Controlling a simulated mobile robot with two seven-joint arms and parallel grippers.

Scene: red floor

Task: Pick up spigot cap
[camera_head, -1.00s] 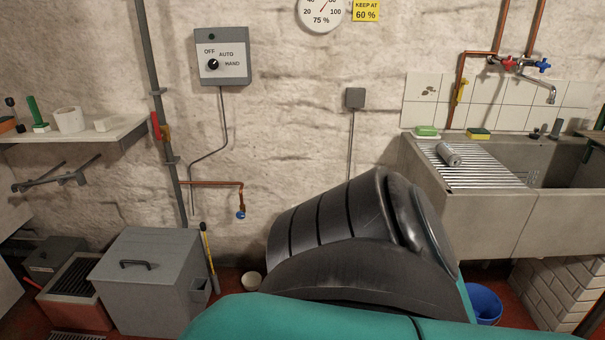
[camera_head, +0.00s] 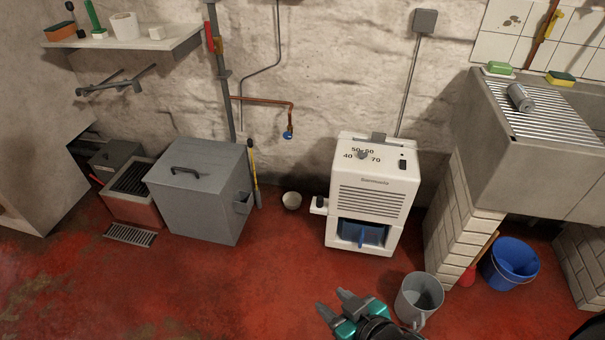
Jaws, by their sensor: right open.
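A small dark cap-like piece (camera_head: 320,201) sits at the white spout on the left side of the white dehumidifier (camera_head: 396,188); it is too small to tell for sure that it is the spigot cap. My right gripper (camera_head: 333,300), teal with grey fingers, is open at the bottom centre, in front of and below the dehumidifier and apart from the dark piece. Nothing shows between its fingers. My left gripper is out of view.
A grey bucket (camera_head: 418,299) stands close to the right of my right gripper. A blue bucket (camera_head: 511,263) stands under the sink. Red floor (camera_head: 240,285) is free at centre left.

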